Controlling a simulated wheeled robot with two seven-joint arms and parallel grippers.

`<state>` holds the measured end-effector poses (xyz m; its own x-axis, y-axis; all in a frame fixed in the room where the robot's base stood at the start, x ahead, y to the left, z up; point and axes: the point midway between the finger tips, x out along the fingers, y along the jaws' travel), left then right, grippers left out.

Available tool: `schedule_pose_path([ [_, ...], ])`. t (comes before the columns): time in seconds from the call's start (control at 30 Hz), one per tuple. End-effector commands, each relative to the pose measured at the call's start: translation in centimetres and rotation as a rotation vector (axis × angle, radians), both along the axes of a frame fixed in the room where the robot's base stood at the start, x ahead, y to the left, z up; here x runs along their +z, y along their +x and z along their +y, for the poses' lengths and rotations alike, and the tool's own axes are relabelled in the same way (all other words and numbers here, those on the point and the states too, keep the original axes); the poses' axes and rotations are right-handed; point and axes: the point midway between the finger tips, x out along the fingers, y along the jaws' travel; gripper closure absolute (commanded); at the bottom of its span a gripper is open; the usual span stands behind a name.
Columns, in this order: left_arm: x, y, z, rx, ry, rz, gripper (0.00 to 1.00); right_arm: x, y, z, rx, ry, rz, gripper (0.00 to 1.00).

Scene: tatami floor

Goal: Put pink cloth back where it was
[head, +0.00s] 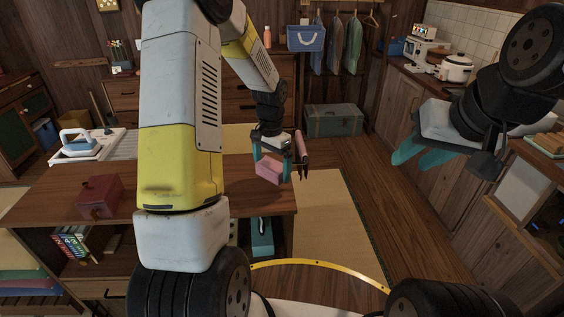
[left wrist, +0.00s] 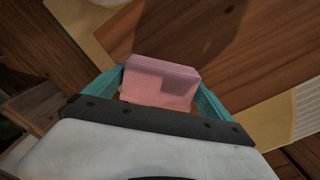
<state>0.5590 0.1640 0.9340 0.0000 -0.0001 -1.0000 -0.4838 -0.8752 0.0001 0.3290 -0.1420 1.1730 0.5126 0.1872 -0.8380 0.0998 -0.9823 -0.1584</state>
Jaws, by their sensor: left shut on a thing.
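The pink cloth (head: 269,172) is a folded block held between the teal fingers of my left gripper (head: 271,166). It appears above the right end of the wooden table (head: 250,195); the head view does not show clearly how high. In the left wrist view the pink cloth (left wrist: 162,84) sits between both teal fingers of my left gripper (left wrist: 160,90), with the wooden table top (left wrist: 215,50) beyond it. My right gripper (head: 420,150) is at the right, away from the cloth, its teal fingers seen edge-on; I cannot tell its opening.
A dark red box (head: 100,196) stands on the table's left part, with an iron on a white board (head: 85,143) behind it. A trunk (head: 334,120) stands by the back wall. Counters line the right side. A tatami mat (head: 330,225) lies clear right of the table.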

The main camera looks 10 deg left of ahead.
Motion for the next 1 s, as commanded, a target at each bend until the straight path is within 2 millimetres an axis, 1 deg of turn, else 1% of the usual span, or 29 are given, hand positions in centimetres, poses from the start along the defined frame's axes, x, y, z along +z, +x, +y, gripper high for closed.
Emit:
schedule_pose_path([
  [0.17, -0.2, 1.3, 0.0, 0.001, 0.000, 0.000, 0.56, 0.0, 0.0, 0.0, 0.000, 0.000, 0.000, 0.64],
  [0.3, -2.5, 1.1, 0.0, -0.002, 0.000, 0.004, 0.56, 0.0, 0.0, 0.0, 0.000, 0.000, 0.000, 0.64],
  [0.4, -3.6, 1.1, 0.0, -0.001, 0.000, 0.002, 0.56, 0.0, 0.0, 0.0, 0.000, 0.000, 0.000, 0.64],
  [0.77, -4.0, 1.1, 0.0, 0.000, 0.000, 0.000, 0.56, 0.0, 0.0, 0.0, 0.000, 0.000, 0.000, 0.64],
  [0.8, -3.9, 1.1, 0.0, 0.000, 0.000, 0.000, 0.00, 0.0, 0.0, 0.0, 0.000, 0.000, 0.000, 0.64],
  [1.0, -3.9, 1.1, 0.0, 0.000, 0.000, 0.000, 0.00, 0.0, 0.0, 0.0, 0.000, 0.000, 0.000, 0.64],
])
